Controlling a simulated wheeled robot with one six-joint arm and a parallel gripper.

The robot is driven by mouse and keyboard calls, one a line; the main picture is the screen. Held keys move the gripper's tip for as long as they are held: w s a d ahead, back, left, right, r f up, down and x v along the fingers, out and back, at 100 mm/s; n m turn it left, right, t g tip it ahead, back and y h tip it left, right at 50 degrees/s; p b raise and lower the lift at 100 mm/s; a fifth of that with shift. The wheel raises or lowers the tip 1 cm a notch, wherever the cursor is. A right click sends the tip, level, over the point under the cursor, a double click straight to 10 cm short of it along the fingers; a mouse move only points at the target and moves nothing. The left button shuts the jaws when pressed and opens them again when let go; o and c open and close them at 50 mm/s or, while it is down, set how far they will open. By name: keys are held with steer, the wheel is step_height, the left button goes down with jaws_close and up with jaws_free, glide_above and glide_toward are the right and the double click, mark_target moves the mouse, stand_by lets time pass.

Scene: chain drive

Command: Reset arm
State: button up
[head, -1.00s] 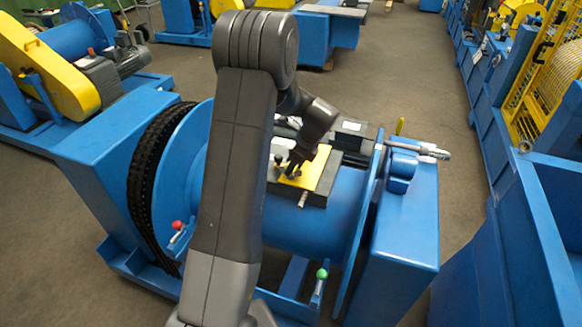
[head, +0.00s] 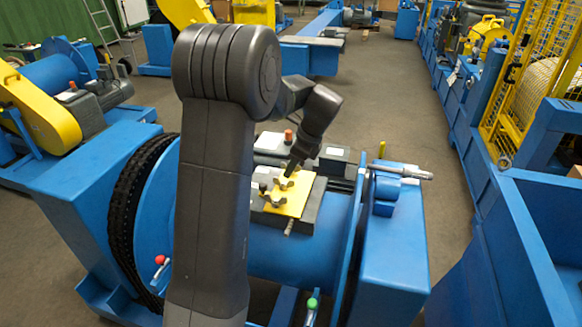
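My arm rises through the middle of the head view, and its forearm reaches back and down to the right. My gripper (head: 291,170) points down at the yellow plate (head: 297,199) on top of the blue drum machine (head: 320,235).
A black chain (head: 127,200) runs around the machine's left wheel. A red-tipped lever (head: 159,262) and a green-tipped lever (head: 312,305) stand at the front. A blue frame with a yellow cage (head: 520,90) stands at right. Grey floor (head: 425,190) lies free between.

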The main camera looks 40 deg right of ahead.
mark_target(275, 196)
steer(key=p+x, duration=0.1)
steer(key=x, duration=1.3)
steer(key=shift+a+f, duration=0.1)
steer(key=shift+n, duration=0.4)
steer(key=n+g, duration=0.1)
steer(key=n, duration=0.2)
steer(key=n+g+y, duration=0.1)
steer(key=n, duration=0.2)
steer(key=shift+y, duration=0.3)
stand_by(0.9)
stand_by(0.5)
